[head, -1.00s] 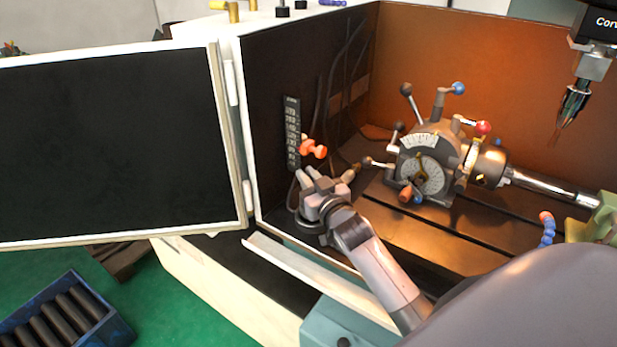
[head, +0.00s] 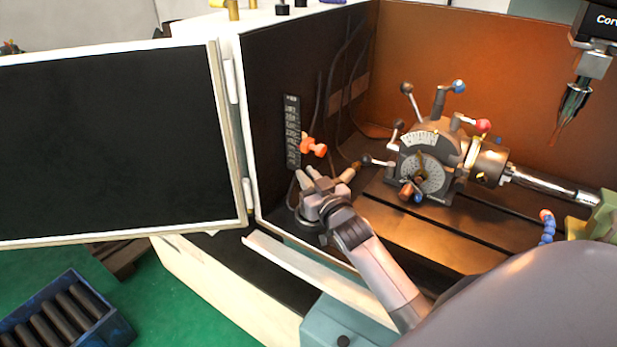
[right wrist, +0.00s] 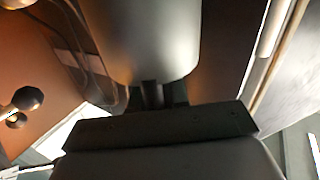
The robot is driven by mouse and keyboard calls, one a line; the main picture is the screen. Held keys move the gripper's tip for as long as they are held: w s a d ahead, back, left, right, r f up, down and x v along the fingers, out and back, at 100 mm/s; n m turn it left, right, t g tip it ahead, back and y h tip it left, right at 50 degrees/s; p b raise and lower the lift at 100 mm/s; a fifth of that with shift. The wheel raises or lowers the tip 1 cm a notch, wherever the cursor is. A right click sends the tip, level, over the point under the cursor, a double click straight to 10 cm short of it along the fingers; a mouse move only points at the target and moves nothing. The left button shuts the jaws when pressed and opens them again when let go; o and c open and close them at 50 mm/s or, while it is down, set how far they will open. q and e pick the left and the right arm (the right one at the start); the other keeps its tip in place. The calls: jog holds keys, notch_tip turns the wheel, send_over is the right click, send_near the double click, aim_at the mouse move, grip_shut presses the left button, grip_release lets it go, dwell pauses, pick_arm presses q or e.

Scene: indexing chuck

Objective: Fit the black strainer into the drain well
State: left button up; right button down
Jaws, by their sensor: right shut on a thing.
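My right gripper (head: 316,182) is inside the machine enclosure, low beside its dark left wall and just below an orange-red fitting. Its arm comes in from the lower right. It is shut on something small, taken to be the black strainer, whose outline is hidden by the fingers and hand. In the right wrist view, the dark fingers (right wrist: 152,95) show under a large smooth grey shape, and the held piece cannot be made out. I cannot pick out the drain well; the floor below the gripper is covered by the hand. My left gripper is not in view.
The indexing chuck (head: 425,170) with knobbed levers stands to the right of the gripper on the slotted table (head: 430,235). The orange-red fitting (head: 314,147) and hoses are close by on the wall. The open door (head: 110,145) is at left. A blue crate (head: 110,330) holds dark bars.

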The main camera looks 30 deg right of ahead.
jog(key=shift+f, duration=0.5)
jog(key=c, duration=1.1)
grip_release()
jog(key=shift+o, duration=0.2)
jog(key=shift+f, duration=0.1)
jog(key=shift+s, duration=0.15)
jog(key=shift+s+a+f+b, duration=0.1)
jog(key=shift+s+b, duration=0.15)
jog(key=shift+b, duration=0.05)
jog(key=s, duration=0.6)
jog(key=shift+s+a+r, duration=0.2)
jog(key=shift+a+r, duration=0.05)
jog(key=shift+a, duration=0.1)
